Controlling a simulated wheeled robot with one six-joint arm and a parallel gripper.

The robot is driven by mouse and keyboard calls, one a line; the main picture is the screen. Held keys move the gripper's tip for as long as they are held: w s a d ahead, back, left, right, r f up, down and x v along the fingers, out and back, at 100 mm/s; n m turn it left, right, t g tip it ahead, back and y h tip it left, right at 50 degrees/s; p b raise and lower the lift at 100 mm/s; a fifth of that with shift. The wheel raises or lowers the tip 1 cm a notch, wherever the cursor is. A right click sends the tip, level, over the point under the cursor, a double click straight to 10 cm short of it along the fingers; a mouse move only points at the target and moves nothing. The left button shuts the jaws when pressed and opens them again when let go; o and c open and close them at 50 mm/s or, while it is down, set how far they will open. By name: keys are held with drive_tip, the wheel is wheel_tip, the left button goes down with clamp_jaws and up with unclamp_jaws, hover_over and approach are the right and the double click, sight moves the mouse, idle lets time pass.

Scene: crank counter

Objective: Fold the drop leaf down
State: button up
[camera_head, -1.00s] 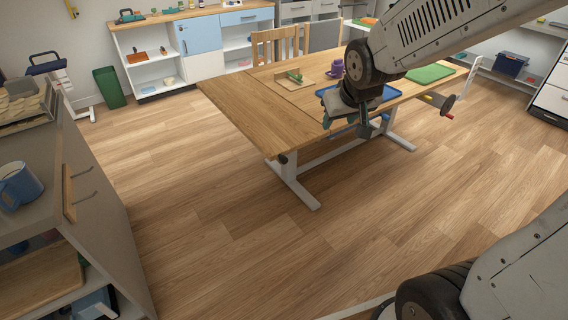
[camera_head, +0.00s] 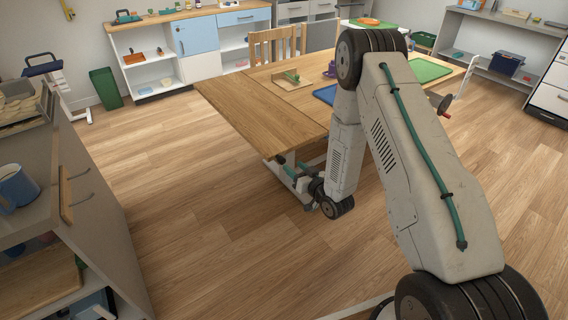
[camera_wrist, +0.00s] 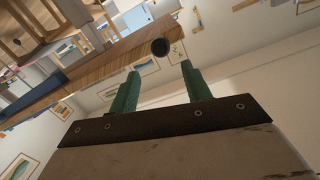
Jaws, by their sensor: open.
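The drop leaf (camera_head: 250,112) is the wooden left part of the table and lies level with the table top (camera_head: 296,92). My gripper (camera_head: 283,160) is low at the leaf's near corner, below the top surface, partly hidden by my arm. In the wrist view my gripper (camera_wrist: 160,72) is open, its two green fingers apart and empty. A dark round knob (camera_wrist: 160,47) shows beyond the fingertips, between them in the picture; I cannot tell its exact distance. A wooden edge (camera_wrist: 112,62) runs above the left finger there.
A grey cabinet with a blue mug (camera_head: 17,187) stands at the left. A red-handled crank (camera_head: 441,104) sits at the table's right side. A wooden chair (camera_head: 268,48) is behind the table. The floor (camera_head: 180,165) left of the leaf is clear.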

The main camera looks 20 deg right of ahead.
sight(283, 162)
drive_tip(key=shift+t, duration=0.4)
drive_tip(key=w, duration=0.2)
drive_tip(key=w+a+f, duration=0.1)
drive_tip(key=w, duration=0.1)
drive_tip(key=w+a, duration=0.1)
drive_tip(key=w, duration=0.1)
drive_tip(key=shift+a+f, duration=0.25)
drive_tip(key=shift+f, duration=0.1)
clamp_jaws()
